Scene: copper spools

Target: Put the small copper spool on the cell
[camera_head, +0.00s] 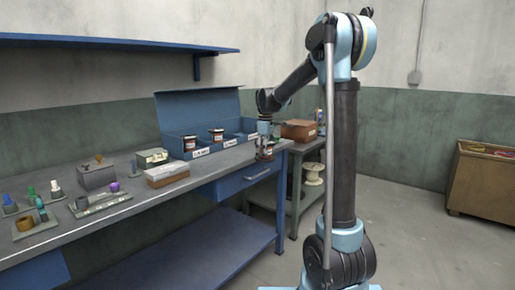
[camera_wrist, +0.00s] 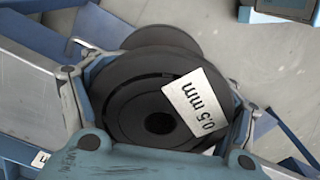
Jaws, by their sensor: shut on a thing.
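My gripper (camera_head: 264,149) is shut on a spool, seen in the wrist view as a dark round flange (camera_wrist: 120,105) with a centre hole and a white "0.5 mm" label. A second disc edge shows behind it. In the head view the spool (camera_head: 265,156) is small, partly hidden by the fingers, near the bench's right end. The blue open bin (camera_head: 172,109) stands behind to the left, with white-labelled cells along its front. Two spools with white labels, one left (camera_head: 190,143) and one right (camera_head: 216,135), stand in it. The rightmost cell's inside is hard to see.
The grey workbench (camera_head: 215,166) holds a cardboard box (camera_head: 167,174), a green-grey box (camera_head: 152,157) and small parts at left. A side table with a brown box (camera_head: 298,129) stands at right, a pale spool (camera_head: 313,174) below. A blue shelf (camera_head: 110,42) hangs above.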

